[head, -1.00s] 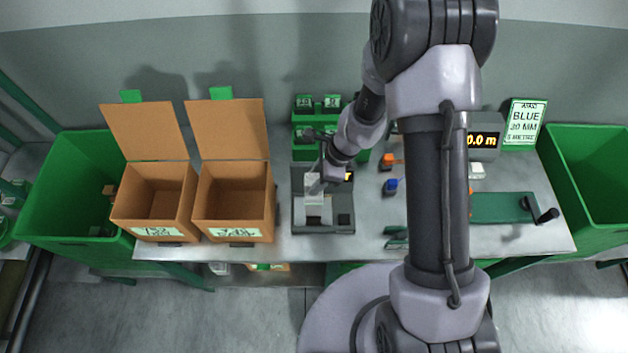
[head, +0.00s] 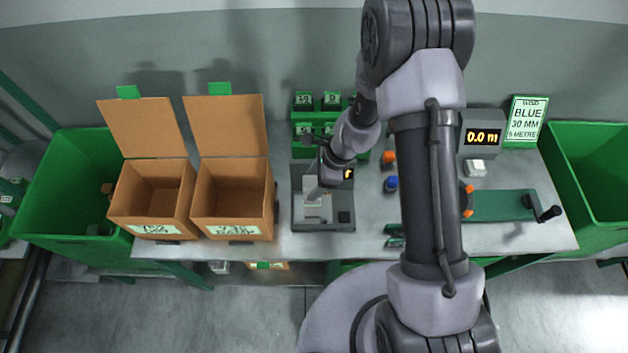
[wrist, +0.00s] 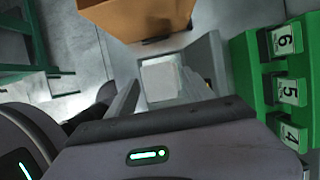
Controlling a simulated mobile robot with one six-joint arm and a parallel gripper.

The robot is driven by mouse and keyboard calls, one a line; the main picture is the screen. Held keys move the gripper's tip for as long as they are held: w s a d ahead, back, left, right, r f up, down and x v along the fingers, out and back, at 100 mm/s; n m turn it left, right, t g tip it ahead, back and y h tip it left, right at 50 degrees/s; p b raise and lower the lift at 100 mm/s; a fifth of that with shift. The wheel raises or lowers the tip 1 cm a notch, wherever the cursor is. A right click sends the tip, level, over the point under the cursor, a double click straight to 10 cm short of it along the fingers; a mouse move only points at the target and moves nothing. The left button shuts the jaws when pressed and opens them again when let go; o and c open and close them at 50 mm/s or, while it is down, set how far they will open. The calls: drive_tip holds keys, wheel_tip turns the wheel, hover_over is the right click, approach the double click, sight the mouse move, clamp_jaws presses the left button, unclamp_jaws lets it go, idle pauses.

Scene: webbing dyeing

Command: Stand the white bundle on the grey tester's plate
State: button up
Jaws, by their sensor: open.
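The grey tester (head: 345,222) stands on the bench, with a small lit display at its back right. Its pale square plate (wrist: 146,62) shows in the wrist view. A whitish block, seemingly the white bundle (wrist: 160,84), is over the plate between my fingers; it looks to rest on the plate, but its base and height are hard to make out. My gripper (head: 314,197) is low over the tester, and its fingers (wrist: 162,82) are apart on either side of the block. My wrist hides part of the tester in the head view.
Two open cardboard boxes (head: 232,207) stand left of the tester. Green numbered holders (head: 305,128) are behind it. Orange and blue small items (head: 391,184), a length meter (head: 482,122) and a green crank board (head: 505,205) lie right. Green bins stand at both ends.

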drive_tip(key=s+d+r+n+t+p, duration=0.1)
drive_tip(key=s+d+r+n+p, duration=0.15)
drive_tip(key=r, duration=1.15)
drive_tip(key=s+d+r+n+t+p, duration=0.15)
drive_tip(key=r+n, duration=0.25)
drive_tip(key=r, duration=1)
drive_tip(key=s+d+r+n+t+h, duration=0.2)
drive_tip(key=s+r+n, duration=0.5)
drive_tip(key=s+r, duration=0.4)
drive_tip(key=shift+s+d+r+t, duration=0.25)
drive_tip(key=shift+s+d+t, duration=0.3)
drive_tip(key=shift+s+d, duration=0.55)
drive_tip(key=shift+n+b, duration=0.25)
drive_tip(key=shift+b, duration=0.05)
wheel_tip(320, 180, down, 23)
drive_tip(key=b, duration=2.3)
